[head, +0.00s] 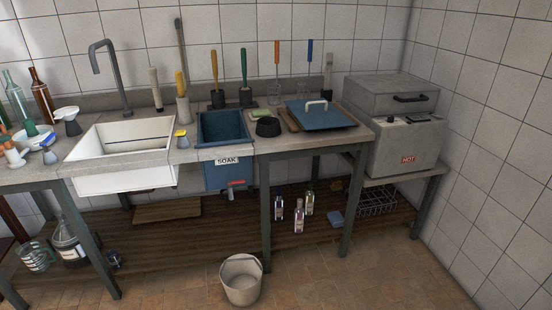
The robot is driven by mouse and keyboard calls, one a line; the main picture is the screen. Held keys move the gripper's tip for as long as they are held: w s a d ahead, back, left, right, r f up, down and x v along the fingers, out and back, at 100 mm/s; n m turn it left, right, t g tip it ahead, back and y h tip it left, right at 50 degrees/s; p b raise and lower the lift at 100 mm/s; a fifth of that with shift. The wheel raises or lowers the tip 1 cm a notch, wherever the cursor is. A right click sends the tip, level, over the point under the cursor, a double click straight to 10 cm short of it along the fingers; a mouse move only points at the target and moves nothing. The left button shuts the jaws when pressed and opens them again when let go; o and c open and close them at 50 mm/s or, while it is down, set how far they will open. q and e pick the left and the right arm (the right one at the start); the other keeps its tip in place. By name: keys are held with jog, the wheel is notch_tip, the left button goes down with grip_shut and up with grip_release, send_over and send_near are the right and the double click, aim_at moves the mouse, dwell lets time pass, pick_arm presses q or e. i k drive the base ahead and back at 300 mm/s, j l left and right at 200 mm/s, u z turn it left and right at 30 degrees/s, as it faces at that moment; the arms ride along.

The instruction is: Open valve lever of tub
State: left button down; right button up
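The blue tub (210,176), labelled SOAK, is set into the counter right of the white sink, and its top is open. A small valve with a red lever (237,183) sits low on its front, near the right side. The lever looks about horizontal, but it is too small to tell the valve's exact state. Neither of my grippers is in view.
A pale bucket (241,281) stands on the floor in front, below and slightly right of the valve. A table leg (265,215) stands just right of the valve. A blue lid (320,117) lies on the counter to the right. Bottles (299,221) stand on the lower shelf. The front floor is otherwise clear.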

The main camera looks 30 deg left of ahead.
aim_at(229, 183)
jog(key=u, duration=1.35)
